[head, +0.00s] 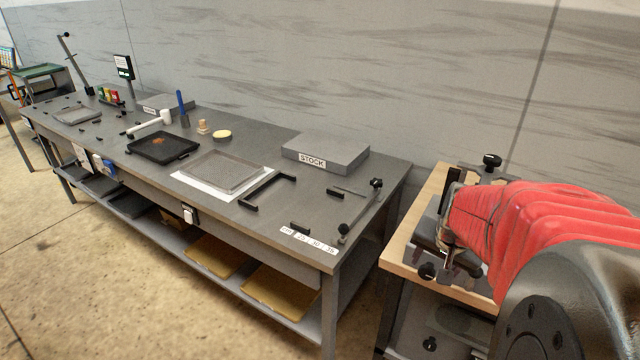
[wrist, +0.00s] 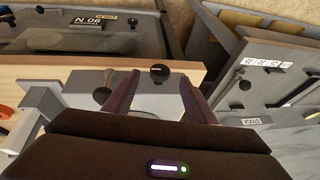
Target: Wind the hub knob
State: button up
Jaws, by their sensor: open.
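A black round knob (wrist: 160,73) shows between and just beyond my fingertips in the wrist view, over a grey plate at the edge of the wooden-topped stand. It looks like the knob at the stand's front edge in the head view (head: 427,272). My gripper (wrist: 158,88) is open, with one dark finger on each side of the knob's line and nothing held. I cannot tell whether the fingers touch it. In the head view my gripper (head: 443,255) is over the stand, partly hidden by my red-sleeved arm. Another black knob (head: 492,160) stands at the back.
The wooden-topped stand (head: 411,248) is right of a long grey bench (head: 318,236). The bench holds a STOCK block (head: 326,152), a mesh tray (head: 222,172), a dark tray (head: 163,147) and a lever (head: 360,208). A panel marked N 06 (wrist: 105,40) with more knobs lies below the stand's top.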

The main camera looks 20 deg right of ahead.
aim_at(426, 274)
jog(key=shift+x, duration=2.85)
jog(key=shift+c, duration=0.4)
jog(key=c, duration=0.9)
jog(key=shift+a, duration=0.45)
jog(key=shift+c, duration=0.2)
jog(key=shift+d, duration=0.35)
